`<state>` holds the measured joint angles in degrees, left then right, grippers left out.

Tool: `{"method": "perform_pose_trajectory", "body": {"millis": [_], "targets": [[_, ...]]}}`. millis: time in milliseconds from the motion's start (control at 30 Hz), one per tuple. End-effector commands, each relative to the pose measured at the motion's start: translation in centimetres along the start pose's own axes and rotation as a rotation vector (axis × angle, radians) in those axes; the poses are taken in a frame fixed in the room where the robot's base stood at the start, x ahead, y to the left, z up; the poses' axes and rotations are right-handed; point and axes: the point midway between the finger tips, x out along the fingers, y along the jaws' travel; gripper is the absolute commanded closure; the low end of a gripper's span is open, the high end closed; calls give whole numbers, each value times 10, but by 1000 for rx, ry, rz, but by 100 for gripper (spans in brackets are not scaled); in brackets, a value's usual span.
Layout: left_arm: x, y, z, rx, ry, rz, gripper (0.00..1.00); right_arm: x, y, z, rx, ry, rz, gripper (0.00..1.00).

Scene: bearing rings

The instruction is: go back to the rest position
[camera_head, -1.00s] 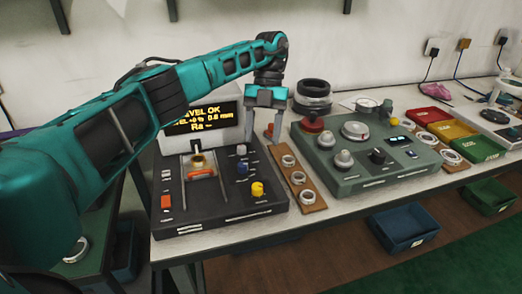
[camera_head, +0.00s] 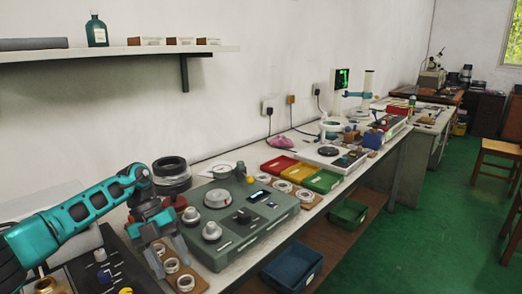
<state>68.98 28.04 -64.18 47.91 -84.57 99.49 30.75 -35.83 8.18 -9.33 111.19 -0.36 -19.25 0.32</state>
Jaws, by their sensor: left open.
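My left arm comes in from the left, teal and dark grey. My left gripper (camera_head: 168,262) is open, with its two grey fingers pointing down and nothing seen between them. It shows over the brown ring board (camera_head: 196,279), which carries several metal bearing rings (camera_head: 186,283) and is partly hidden by the fingers. Whether the fingers touch the board cannot be told. My right gripper is not in view.
A grey-green device (camera_head: 240,247) with knobs stands right of the gripper. A dark control panel (camera_head: 85,270) is at the lower left, partly cut off. Black rings (camera_head: 171,172) are stacked behind. Red, yellow and green trays (camera_head: 323,181) lie farther along.

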Motion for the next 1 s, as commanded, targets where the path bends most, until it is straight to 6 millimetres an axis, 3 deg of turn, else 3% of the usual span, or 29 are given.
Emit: {"method": "perform_pose_trajectory", "body": {"millis": [33, 100, 200, 333, 500, 633, 767, 867, 1000], "targets": [[38, -23, -6, 58, 33, -110, 45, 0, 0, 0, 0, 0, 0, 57], [74, -56, -17, 115, 56, -278, 45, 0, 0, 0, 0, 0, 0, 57], [111, -99, -36, 147, 79, -525, 45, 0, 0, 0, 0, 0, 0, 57], [135, -144, -61, 107, 91, -849, 45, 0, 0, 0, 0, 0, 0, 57], [139, -171, -80, -86, 70, -1241, 45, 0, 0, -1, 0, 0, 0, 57], [135, -163, -79, -326, 24, -1486, 45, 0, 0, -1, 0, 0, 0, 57], [137, -132, -72, -633, -41, -1664, 45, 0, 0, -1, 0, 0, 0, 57], [147, -94, -67, -902, -97, -1744, 45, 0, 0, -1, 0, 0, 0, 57], [175, -28, -72, -1302, -175, -1768, 45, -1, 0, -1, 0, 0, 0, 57]]}}
